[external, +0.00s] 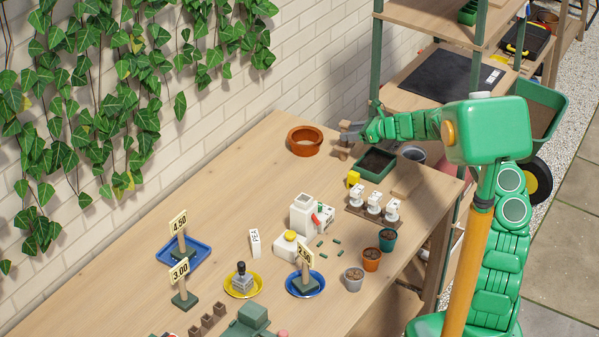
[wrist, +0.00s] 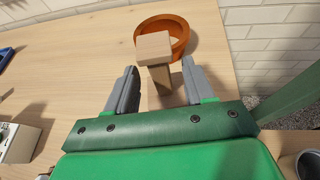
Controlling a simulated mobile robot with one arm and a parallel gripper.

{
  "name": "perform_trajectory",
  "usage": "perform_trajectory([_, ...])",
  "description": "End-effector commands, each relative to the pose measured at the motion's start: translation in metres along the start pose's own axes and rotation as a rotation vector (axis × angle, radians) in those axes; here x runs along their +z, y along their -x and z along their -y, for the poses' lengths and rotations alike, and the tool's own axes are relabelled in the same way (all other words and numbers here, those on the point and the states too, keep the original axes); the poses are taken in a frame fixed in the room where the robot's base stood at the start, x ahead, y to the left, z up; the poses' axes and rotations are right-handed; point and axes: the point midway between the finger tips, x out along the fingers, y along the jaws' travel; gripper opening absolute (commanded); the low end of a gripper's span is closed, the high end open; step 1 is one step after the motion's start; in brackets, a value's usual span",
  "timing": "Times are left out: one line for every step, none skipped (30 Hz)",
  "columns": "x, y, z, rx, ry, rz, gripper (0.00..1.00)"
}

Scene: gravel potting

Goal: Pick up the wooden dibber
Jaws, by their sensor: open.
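The wooden dibber (wrist: 155,46) shows in the wrist view as a light wooden piece with a square block on top and a narrower post below. It stands between the two grey fingers of my gripper (wrist: 157,88), with gaps visible on both sides. My gripper is open, and its fingers do not appear to touch the dibber. In the external view my gripper (external: 352,132) is at the back of the table, and the dibber (external: 342,152) is partly hidden by it. The dibber's lower end is hard to make out.
A terracotta ring-shaped pot (external: 305,141) stands close behind the dibber. A dark green soil tray (external: 375,164) is on the table to the right. White bottles on a wooden rack (external: 372,207) stand nearer. The table (external: 130,262) is clear at the left back.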

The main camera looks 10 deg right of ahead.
Motion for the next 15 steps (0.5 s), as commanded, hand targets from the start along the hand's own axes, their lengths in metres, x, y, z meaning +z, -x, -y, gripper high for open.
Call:
perform_trajectory([0.001,-0.005,-0.001,0.001,0.000,0.001,0.53])
perform_trajectory([0.001,-0.009,-0.001,0.001,0.000,0.001,0.53])
perform_trajectory([0.001,-0.013,-0.001,0.002,0.001,0.001,0.53])
perform_trajectory([0.001,-0.016,-0.002,0.003,0.001,0.001,0.53])
perform_trajectory([0.001,-0.019,-0.001,0.003,0.000,0.001,0.53])
perform_trajectory([0.001,-0.023,-0.001,0.003,-0.002,0.001,0.53])
perform_trajectory([0.000,-0.026,-0.001,0.003,-0.002,0.001,0.53])
perform_trajectory([0.000,-0.028,-0.001,0.003,-0.003,0.001,0.53])
perform_trajectory([0.000,-0.032,-0.001,0.004,-0.003,0.001,0.53])
perform_trajectory([0.001,-0.034,-0.001,0.004,-0.003,0.001,0.53])
perform_trajectory([0.001,-0.036,-0.001,0.003,-0.002,0.001,0.53])
perform_trajectory([0.001,-0.039,-0.001,0.003,-0.001,0.001,0.53])
perform_trajectory([0.001,-0.040,-0.001,0.002,0.000,0.001,0.53])
perform_trajectory([0.002,-0.042,-0.001,0.002,0.001,0.001,0.53])
perform_trajectory([0.002,-0.043,0.000,0.001,0.001,0.001,0.53])
